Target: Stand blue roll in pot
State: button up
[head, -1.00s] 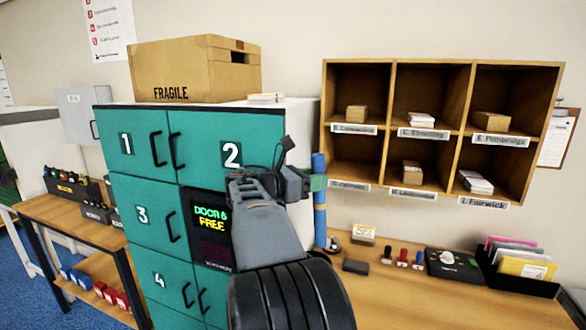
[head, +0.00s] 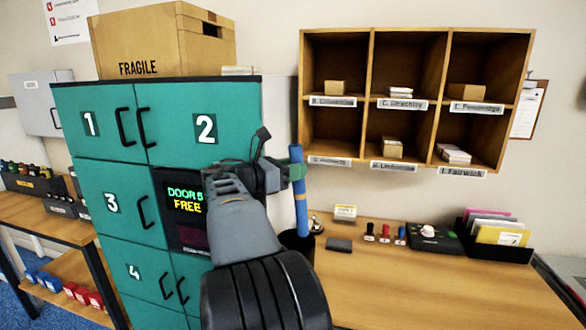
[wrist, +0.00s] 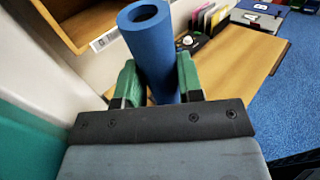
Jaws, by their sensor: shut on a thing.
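In the wrist view the roll's open top end (wrist: 146,14) rises between the green fingers of my gripper (wrist: 160,82). A dark pot (head: 298,244) stands on the desk below the roll, partly hidden by my arm. The roll's lower end overlaps the pot's rim in the head view. I cannot tell whether it is inside or in front of the pot.
The teal locker (head: 95,160) stands close on the left of my arm. Wooden pigeonholes (head: 368,75) hang on the wall above. Stamps (head: 385,234), a dark block (head: 339,245) and a file holder (head: 490,250) stand on the desk (head: 420,290). Its front is clear.

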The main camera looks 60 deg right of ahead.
notch_tip(320, 180, down, 11)
jog(key=b, duration=0.6)
jog(key=shift+r, duration=0.15)
dwell(0.4)
jog(key=o, duration=1)
jog(key=v, duration=1.4)
jog(key=shift+d, duration=0.1)
dwell(0.4)
